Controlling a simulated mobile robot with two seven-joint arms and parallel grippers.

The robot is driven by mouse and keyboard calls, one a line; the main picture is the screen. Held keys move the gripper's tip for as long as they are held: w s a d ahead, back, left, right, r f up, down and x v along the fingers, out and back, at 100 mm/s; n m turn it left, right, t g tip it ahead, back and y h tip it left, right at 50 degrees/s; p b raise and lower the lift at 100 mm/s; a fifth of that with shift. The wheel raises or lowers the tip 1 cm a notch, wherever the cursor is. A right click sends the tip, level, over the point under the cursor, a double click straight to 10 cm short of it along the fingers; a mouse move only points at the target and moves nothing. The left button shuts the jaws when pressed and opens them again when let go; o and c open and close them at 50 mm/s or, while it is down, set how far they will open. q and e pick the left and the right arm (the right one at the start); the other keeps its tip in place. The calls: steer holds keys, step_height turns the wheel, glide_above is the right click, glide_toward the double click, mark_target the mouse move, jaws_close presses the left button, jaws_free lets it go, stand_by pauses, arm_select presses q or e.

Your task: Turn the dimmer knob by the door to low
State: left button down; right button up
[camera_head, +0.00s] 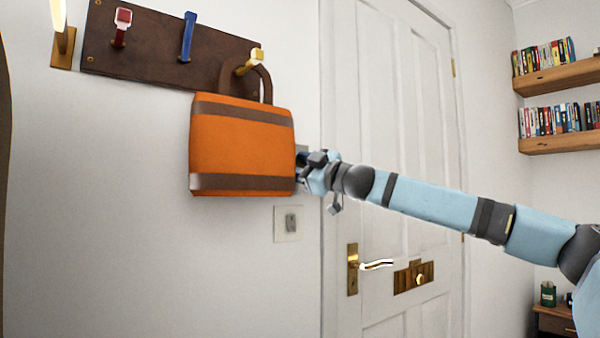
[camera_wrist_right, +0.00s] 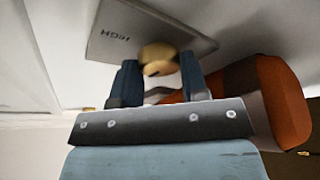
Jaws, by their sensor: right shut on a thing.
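The dimmer knob (camera_wrist_right: 158,56) is a round brass knob on a grey metal plate (camera_wrist_right: 120,30) in the right wrist view. The word HIGH on the plate reads upside down there. My right gripper (camera_wrist_right: 156,80) has a dark finger on each side of the knob and is shut on it. In the head view the right gripper (camera_head: 304,172) is at the wall beside the door (camera_head: 400,130), at the right edge of an orange bag. The knob is hidden there, and its pointing direction cannot be told. My left gripper is not in view.
The orange bag (camera_head: 240,150) hangs from a hook rack (camera_head: 150,45) close beside my right gripper; it also shows in the right wrist view (camera_wrist_right: 270,100). A switch plate (camera_head: 288,223) is below. The door has a brass handle (camera_head: 353,268). Bookshelves (camera_head: 555,78) are at the right.

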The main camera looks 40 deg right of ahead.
steer(key=o, duration=0.9)
steer(key=shift+o, duration=0.2)
steer(key=shift+s+d+p, duration=0.15)
steer(key=shift+s+p, duration=0.25)
steer(key=shift+s, duration=0.15)
arm_select(q)
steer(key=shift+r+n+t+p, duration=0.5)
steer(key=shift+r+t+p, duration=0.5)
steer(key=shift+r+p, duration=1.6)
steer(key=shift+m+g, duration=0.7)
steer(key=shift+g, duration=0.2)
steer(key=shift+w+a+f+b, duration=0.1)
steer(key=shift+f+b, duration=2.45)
steer(key=shift+b, duration=0.65)
arm_select(e)
steer(key=v, duration=1.2)
steer(key=shift+s+f, duration=0.25)
steer(key=shift+s, duration=0.05)
